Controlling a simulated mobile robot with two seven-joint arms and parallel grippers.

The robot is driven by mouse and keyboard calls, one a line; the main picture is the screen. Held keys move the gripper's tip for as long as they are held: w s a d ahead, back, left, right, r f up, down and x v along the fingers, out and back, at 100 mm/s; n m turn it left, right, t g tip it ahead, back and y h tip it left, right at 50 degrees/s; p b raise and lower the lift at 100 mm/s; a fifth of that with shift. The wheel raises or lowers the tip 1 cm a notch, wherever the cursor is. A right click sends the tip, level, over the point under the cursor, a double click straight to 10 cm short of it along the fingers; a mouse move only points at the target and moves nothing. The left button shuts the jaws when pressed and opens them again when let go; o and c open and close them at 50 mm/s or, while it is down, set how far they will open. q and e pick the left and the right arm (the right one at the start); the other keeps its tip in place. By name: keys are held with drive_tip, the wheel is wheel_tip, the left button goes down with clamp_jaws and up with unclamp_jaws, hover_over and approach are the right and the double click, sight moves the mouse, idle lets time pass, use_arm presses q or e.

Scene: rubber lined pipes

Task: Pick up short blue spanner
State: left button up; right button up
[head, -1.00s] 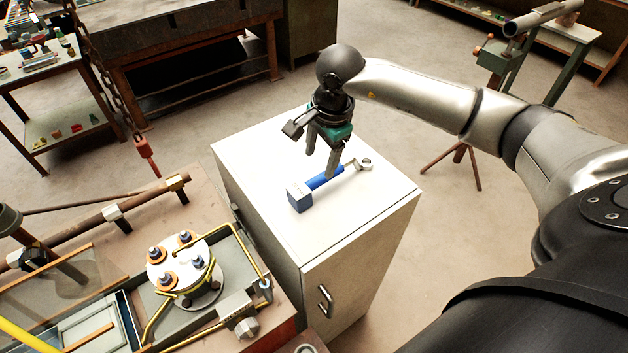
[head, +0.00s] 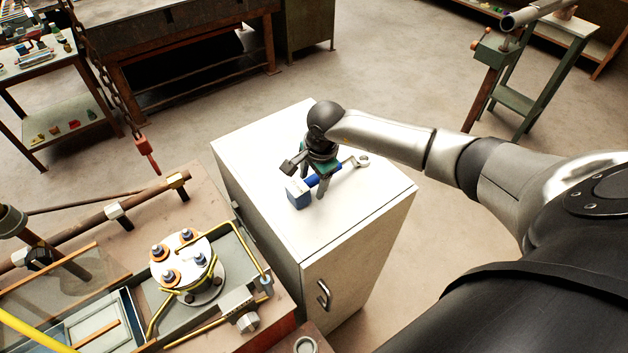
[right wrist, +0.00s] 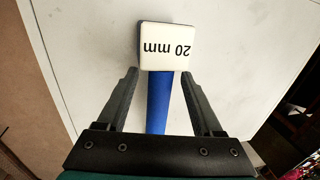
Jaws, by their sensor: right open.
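The short blue spanner (head: 333,175) lies on top of the white cabinet (head: 255,155), with a blue handle, a metal ring end at the right and a blue block with a white face at the left. In the right wrist view the block reads "20 mm", upside down, and the blue handle (right wrist: 160,105) runs between the fingers. My right gripper (head: 320,192) is low over the handle, open, with one finger on each side of it; gaps show on both sides. The middle of the spanner is partly hidden by the gripper in the head view. My left gripper is not in view.
A workbench with a bolted flange (head: 182,262), yellow pipes and a rusty pipe (head: 90,222) stands left of the cabinet. A chain with a red hook (head: 148,155) hangs at the left. Open floor lies behind and right of the cabinet.

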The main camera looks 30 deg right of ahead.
clamp_jaws()
idle(0.6)
